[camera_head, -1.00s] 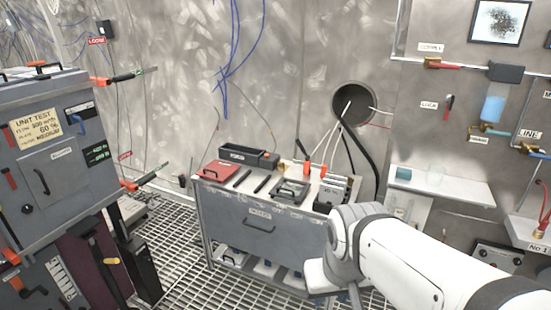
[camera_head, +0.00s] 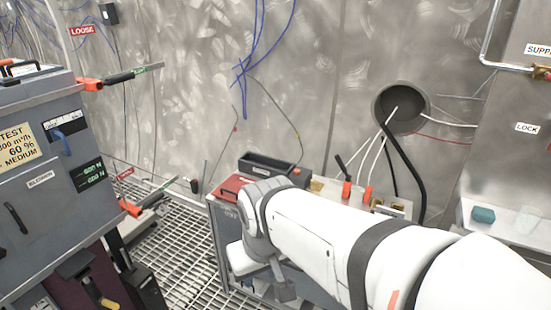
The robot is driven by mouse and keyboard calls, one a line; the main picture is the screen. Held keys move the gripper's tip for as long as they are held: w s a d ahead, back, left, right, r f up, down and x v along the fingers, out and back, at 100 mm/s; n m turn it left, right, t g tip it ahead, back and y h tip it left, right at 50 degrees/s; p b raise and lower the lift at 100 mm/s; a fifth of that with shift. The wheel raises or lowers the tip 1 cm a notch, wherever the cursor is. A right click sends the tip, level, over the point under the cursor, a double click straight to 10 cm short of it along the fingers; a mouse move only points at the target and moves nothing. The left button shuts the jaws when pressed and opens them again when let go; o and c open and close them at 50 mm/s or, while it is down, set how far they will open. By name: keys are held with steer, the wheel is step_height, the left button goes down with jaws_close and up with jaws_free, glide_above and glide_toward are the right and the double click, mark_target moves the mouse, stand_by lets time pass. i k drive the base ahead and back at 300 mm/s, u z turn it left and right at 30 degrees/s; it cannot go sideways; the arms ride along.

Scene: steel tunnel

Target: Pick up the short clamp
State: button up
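Two orange-and-black clamp-like tools stick out on the left, by the grey test unit. The upper clamp (camera_head: 118,78) is beside a red LOOSE label. The lower clamp (camera_head: 145,205) is beside another red label and looks shorter, but I cannot be sure which is the short clamp. My white arm crosses the lower right and bends in front of the cart. My gripper's fingers do not show; they are hidden behind or below the arm. Nothing held can be seen.
The grey test unit (camera_head: 40,185) fills the left. The drawer cart (camera_head: 228,240) stands in the middle, largely behind my arm, with a black tray (camera_head: 268,165) and a red case (camera_head: 232,187) on top. Cables leave a round wall hole (camera_head: 402,108). Grating floor (camera_head: 180,255) lies open between unit and cart.

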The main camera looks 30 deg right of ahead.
mark_target(347, 187)
steer(key=z, duration=0.55)
steer(key=i, duration=1.15)
steer(key=z, duration=0.85)
